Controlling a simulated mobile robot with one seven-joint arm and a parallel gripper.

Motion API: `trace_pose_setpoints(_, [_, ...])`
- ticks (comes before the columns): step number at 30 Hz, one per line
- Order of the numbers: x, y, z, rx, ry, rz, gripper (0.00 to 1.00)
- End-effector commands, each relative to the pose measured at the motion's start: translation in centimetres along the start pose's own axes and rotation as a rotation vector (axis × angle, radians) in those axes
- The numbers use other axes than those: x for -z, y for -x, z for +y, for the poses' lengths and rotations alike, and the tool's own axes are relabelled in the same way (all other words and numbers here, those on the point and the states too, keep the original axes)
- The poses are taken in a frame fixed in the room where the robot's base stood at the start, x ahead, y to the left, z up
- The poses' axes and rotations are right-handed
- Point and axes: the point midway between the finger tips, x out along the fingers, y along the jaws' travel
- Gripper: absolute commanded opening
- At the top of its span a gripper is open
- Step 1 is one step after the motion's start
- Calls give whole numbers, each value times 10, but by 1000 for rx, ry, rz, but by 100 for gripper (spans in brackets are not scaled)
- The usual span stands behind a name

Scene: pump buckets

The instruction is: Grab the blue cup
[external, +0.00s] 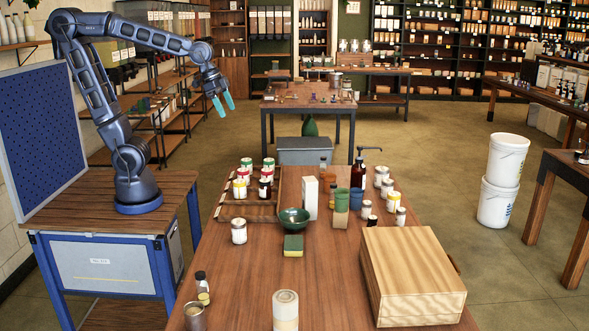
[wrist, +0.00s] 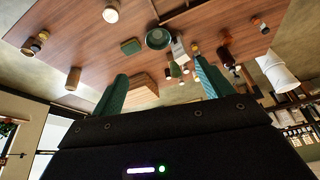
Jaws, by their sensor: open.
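In the wrist view I cannot clearly pick out the blue cup among the small things beyond the bowl. My gripper (external: 222,103) is open and empty, high in the air to the upper left of the cup and well apart from it. Its two teal fingers also show spread in the wrist view (wrist: 161,67).
Around the cup are a dark pump bottle (external: 358,175), white jars (external: 386,189) and a white box (external: 310,197). A green bowl (external: 293,220), a sponge (external: 293,245) and a wooden box (external: 412,275) stand nearer. A wooden tray (external: 240,212) holds several jars.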

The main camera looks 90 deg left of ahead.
Motion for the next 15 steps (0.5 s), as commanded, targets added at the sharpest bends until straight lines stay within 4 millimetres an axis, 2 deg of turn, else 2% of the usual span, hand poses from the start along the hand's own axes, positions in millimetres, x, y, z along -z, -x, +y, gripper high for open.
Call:
trace_pose_setpoints(3, [32, -18, -8, -15, -36, -4, 79])
trace_pose_setpoints(8, [71, -44, -20, -35, -85, -1, 79])
trace_pose_setpoints(15, [125, -91, -40, -69, -154, 9, 79])
